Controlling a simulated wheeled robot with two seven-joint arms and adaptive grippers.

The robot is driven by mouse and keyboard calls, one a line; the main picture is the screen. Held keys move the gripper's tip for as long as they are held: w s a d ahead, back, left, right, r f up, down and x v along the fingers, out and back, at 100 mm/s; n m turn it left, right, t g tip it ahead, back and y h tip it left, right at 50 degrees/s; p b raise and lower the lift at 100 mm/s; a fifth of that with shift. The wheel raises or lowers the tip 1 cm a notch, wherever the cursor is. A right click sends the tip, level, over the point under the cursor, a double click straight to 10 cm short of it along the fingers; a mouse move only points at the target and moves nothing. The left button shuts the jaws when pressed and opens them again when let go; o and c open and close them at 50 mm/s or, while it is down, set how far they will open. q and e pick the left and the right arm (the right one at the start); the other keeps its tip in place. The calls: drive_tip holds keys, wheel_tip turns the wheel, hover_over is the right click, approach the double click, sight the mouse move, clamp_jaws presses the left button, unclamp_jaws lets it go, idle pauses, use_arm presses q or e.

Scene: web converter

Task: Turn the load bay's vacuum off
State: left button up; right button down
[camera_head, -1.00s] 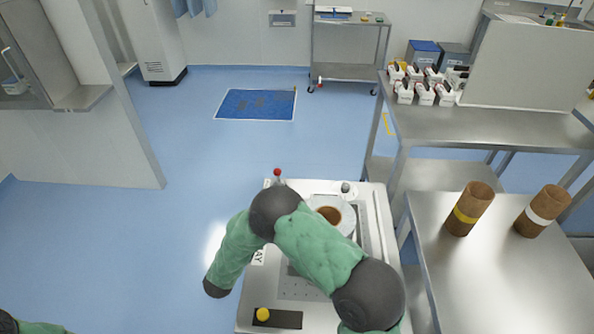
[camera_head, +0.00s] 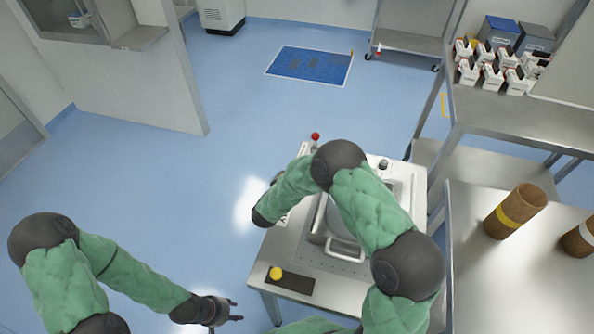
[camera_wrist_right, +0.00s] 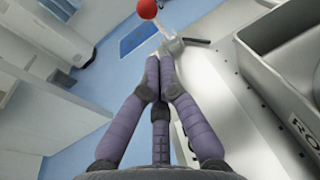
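In the right wrist view, a grey valve (camera_wrist_right: 172,47) carries a black lever (camera_wrist_right: 197,41) pointing right; a rod with a red ball (camera_wrist_right: 147,9) rises behind it. The red ball also shows at the machine's far left corner in the head view (camera_head: 315,136). My right gripper (camera_wrist_right: 159,68) has its purple-grey fingers drawn together just short of the valve, with nothing visible between them; whether they touch it is unclear. My left gripper (camera_head: 236,310) is empty, fingers apart, low and left of the machine.
A steel table with brown tubes (camera_head: 515,210) stands at right. A bench with white boxes (camera_head: 490,72) is behind. Floor at left is clear.

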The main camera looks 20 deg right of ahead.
drive_tip(key=r+b+x, duration=0.1)
drive_tip(key=b+x, duration=0.1)
drive_tip(key=x, duration=0.6)
drive_tip(key=shift+w+d, duration=0.3)
drive_tip(key=shift+w, duration=0.05)
drive_tip(key=shift+r, duration=0.1)
drive_tip(key=shift+w+d+r+p, duration=0.15)
drive_tip(key=shift+r+p, duration=0.15)
drive_tip(key=shift+p, duration=0.3)
